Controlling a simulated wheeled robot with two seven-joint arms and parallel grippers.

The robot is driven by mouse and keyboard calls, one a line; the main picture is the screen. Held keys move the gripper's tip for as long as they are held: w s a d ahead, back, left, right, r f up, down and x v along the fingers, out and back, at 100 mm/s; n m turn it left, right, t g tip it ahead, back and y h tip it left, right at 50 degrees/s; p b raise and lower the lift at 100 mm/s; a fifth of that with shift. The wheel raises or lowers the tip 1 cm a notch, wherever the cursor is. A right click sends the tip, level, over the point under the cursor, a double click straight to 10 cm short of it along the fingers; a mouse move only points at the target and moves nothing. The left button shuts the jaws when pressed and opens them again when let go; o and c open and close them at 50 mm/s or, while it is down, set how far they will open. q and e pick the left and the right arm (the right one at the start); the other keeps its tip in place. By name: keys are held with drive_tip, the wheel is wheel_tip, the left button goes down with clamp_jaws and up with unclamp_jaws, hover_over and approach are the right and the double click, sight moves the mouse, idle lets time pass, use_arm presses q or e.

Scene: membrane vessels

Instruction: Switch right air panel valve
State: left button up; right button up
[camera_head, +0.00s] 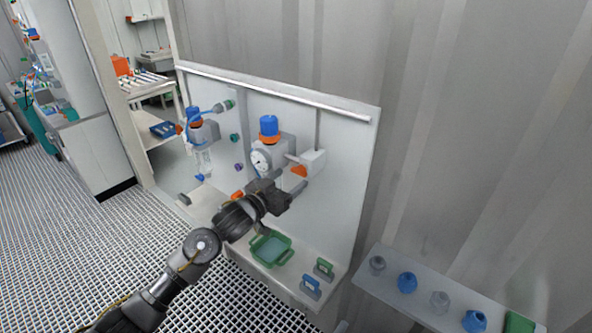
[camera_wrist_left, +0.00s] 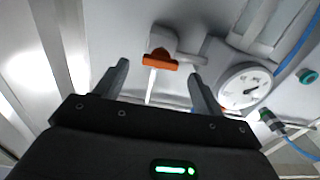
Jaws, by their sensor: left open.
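The white air panel (camera_head: 340,150) stands against the wall. On its right side a regulator with a blue knob (camera_head: 269,127) and a round gauge (camera_head: 261,161) connects to a white valve block (camera_head: 313,162) with an orange handle (camera_head: 299,171). My left gripper (camera_head: 297,188) is open and empty just below this handle. In the left wrist view the orange handle (camera_wrist_left: 146,58) lies ahead between the two spread fingers (camera_wrist_left: 159,70), with no contact visible. The gauge (camera_wrist_left: 245,88) shows to its right. My arm covers part of the panel's lower middle.
A second blue-knobbed regulator (camera_head: 195,117) is on the panel's left side. The panel's ledge holds a green tray (camera_head: 285,258), a blue-handled item (camera_head: 311,287) and a green-handled item (camera_head: 324,268). A shelf (camera_head: 378,289) with several knobs is at right.

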sight(297, 173)
use_arm(q)
drive_tip(key=shift+p+x, duration=0.45)
drive_tip(key=shift+x, duration=1.55)
drive_tip(key=c, duration=1)
